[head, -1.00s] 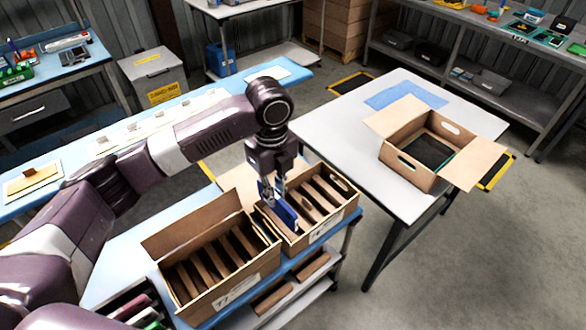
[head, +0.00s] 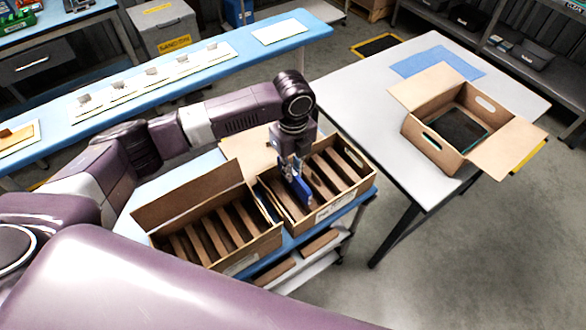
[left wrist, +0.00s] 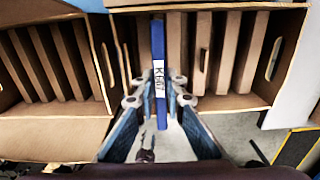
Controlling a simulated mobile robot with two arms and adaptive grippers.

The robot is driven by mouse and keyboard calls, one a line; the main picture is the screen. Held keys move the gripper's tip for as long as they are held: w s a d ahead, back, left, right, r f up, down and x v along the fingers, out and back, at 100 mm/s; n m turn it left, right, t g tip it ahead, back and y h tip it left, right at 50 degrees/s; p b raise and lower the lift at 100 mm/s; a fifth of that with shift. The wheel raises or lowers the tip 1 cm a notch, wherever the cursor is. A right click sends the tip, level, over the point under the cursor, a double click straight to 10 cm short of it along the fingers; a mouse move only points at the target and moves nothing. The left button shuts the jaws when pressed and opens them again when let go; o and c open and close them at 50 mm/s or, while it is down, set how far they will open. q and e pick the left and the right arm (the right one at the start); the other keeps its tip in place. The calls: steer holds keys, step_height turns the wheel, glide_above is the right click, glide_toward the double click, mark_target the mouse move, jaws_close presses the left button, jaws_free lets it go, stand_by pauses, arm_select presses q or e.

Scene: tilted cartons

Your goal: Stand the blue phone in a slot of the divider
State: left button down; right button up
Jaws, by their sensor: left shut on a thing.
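The blue phone (head: 303,191) is held upright, edge-on, by my left gripper (head: 292,172). In the left wrist view the phone (left wrist: 158,60) carries a white label and lies between the fingertips (left wrist: 160,98). The divider is a brown carton (head: 335,206) with several upright slats and open slots. The phone is over its left part and overlaps its front wall in the left wrist view. How far its lower edge reaches into a slot I cannot tell. My right gripper is out of view.
A second slatted carton (head: 172,214) with a raised flap stands close on the left, on the same blue-topped cart. A grey table (head: 370,125) on the right bears an open carton (head: 428,148) and a blue mat (head: 440,63). Bare floor lies at the lower right.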

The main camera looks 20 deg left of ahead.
mark_target(293, 187)
arm_select(q)
steer(key=shift+f+b, duration=0.6)
steer(key=shift+f, duration=0.15)
step_height(293, 187, down, 3)
steer(key=b, duration=0.3)
steer(key=shift+r, duration=0.15)
steer(key=shift+f, duration=0.5)
steer(key=shift+f+b, duration=0.4)
steer(key=shift+f, duration=1.1)
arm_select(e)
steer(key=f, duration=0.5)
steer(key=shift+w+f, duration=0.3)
arm_select(q)
steer(key=shift+f, duration=0.3)
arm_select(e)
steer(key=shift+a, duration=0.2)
arm_select(q)
steer(key=c, duration=1.9)
jaws_free()
